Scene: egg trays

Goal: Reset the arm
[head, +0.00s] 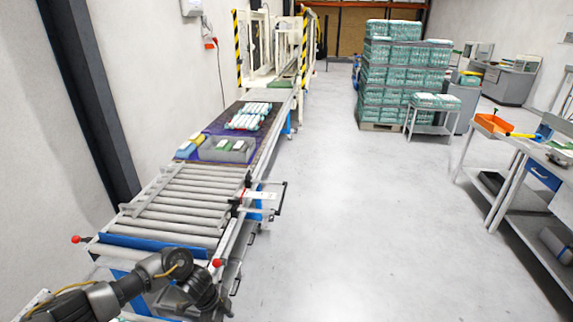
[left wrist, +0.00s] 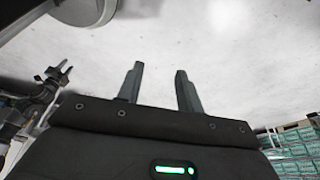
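My left arm (head: 120,290) comes in at the bottom left of the head view and bends down beside the near end of the roller conveyor. Its gripper is hard to make out there. In the left wrist view my left gripper (left wrist: 158,88) shows two dark fingers spread apart, with nothing between them and pale floor behind. A dark jointed part with small prongs (left wrist: 50,85) shows at the left of the wrist view. It looks like my right arm's end, but its finger state is unclear. My right arm does not show in the head view.
A workbench (head: 535,150) stands right. The middle floor is clear.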

